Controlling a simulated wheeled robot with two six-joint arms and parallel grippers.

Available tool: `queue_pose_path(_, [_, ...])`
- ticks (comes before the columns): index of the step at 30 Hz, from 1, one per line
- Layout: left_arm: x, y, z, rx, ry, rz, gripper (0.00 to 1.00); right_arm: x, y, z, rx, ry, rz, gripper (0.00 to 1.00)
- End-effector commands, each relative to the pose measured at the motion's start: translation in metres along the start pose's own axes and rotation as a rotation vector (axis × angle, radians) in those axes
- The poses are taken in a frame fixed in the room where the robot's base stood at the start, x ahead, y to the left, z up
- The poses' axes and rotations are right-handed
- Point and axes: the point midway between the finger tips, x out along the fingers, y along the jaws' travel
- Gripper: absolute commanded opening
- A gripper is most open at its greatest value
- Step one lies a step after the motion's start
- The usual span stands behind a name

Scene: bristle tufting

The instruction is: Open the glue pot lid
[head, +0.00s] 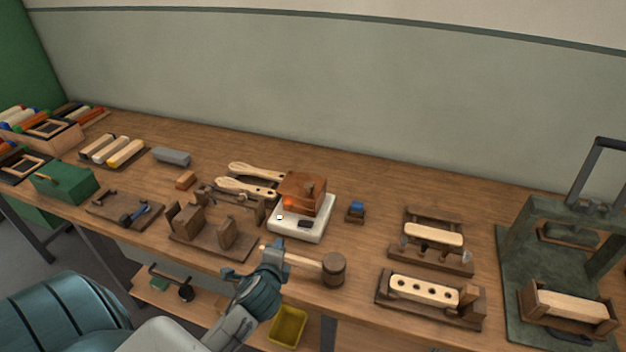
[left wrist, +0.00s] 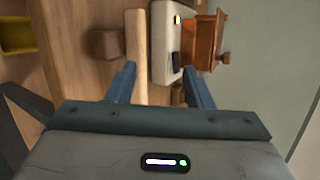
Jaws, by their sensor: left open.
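The glue pot (head: 301,194) is a copper-brown box on a white hot plate (head: 296,229) with an orange glow at its side. Its lid looks closed, with a small dark knob (head: 308,187) on top. The pot (left wrist: 199,42) also shows near the top of the left wrist view, with its knob (left wrist: 224,57) to the right. My left gripper (head: 276,250) is open and empty, in front of the hot plate and apart from the pot. In the left wrist view its fingers (left wrist: 160,88) stand wide apart. My right gripper is out of view.
A wooden mallet (head: 334,268) lies at the bench's front edge, its handle close to my left gripper. Bare bench lies behind the pot.

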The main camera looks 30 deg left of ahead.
Motion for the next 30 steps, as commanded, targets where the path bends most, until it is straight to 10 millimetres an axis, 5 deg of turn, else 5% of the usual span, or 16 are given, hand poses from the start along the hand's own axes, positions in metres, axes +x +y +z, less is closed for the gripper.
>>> queue_pose_path(6, [0.055, -0.062, -0.004, 0.634, -0.072, -0.291, 0.46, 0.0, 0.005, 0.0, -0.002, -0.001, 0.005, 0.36])
queue_pose_path(13, [0.089, -0.106, -0.018, 1.23, -0.194, -0.511, 0.46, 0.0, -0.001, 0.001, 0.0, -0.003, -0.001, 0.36])
queue_pose_path(22, [0.107, -0.123, -0.025, 1.394, -0.236, -0.566, 0.46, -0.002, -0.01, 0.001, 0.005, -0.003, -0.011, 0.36])
queue_pose_path(30, [0.148, -0.148, -0.034, 1.389, -0.234, -0.563, 0.46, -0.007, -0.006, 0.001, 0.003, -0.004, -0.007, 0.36])
